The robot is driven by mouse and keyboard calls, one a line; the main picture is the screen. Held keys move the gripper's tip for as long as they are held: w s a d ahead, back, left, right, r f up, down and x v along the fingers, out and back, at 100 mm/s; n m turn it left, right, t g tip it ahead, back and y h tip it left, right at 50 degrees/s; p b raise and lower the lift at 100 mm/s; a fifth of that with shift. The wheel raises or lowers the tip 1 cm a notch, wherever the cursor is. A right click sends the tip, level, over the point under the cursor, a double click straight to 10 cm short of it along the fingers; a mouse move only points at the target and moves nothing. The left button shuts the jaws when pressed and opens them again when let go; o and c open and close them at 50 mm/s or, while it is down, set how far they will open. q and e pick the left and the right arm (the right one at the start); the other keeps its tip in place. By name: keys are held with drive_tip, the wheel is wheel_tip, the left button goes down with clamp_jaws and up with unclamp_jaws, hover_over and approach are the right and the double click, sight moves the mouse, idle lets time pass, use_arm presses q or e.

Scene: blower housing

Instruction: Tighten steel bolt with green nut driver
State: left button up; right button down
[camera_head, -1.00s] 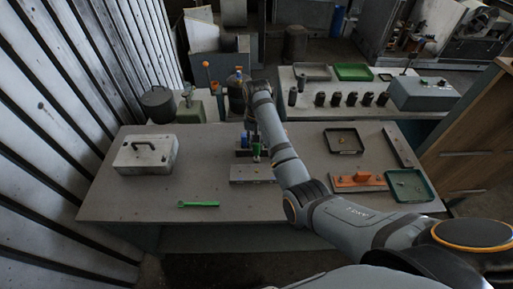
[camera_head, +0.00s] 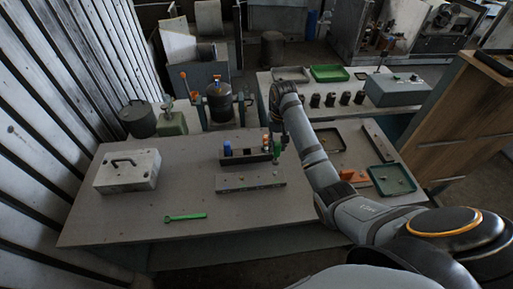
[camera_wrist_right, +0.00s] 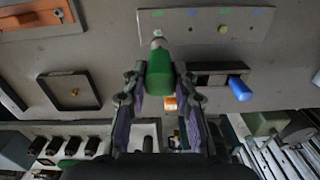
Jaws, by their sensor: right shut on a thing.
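My right gripper (camera_wrist_right: 158,88) is shut on the handle of the green nut driver (camera_wrist_right: 159,72). In the head view the driver (camera_head: 277,152) hangs roughly upright at the right end of the grey fixture plate (camera_head: 235,188). In the wrist view its silver tip points at the left end of that plate (camera_wrist_right: 190,35). A small silver end shows there; I cannot tell whether it is the socket alone or the steel bolt under it. A brass-coloured bolt head (camera_wrist_right: 222,29) stands farther along the plate. My left gripper is out of view.
A dark holder behind the plate carries a blue-handled driver (camera_head: 227,148) and an orange-handled one (camera_head: 265,140). A green wrench (camera_head: 185,217) lies at the front. A white case (camera_head: 128,170) stands left. Trays and an orange part (camera_head: 352,176) lie right.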

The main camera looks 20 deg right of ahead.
sight(277, 155)
drive_tip(key=shift+s+d, duration=0.15)
drive_tip(key=shift+d, duration=0.1)
drive_tip(key=shift+a+f, duration=0.1)
drive_tip(key=shift+a, duration=0.15)
drive_tip(key=shift+f, duration=0.3)
wheel_tip(277, 155, down, 4)
drive_tip(key=shift+d+r, duration=0.15)
drive_tip(key=shift+r, duration=0.1)
drive_tip(key=shift+f, duration=0.65)
drive_tip(key=shift+f, duration=0.1)
drive_tip(key=shift+f, duration=0.2)
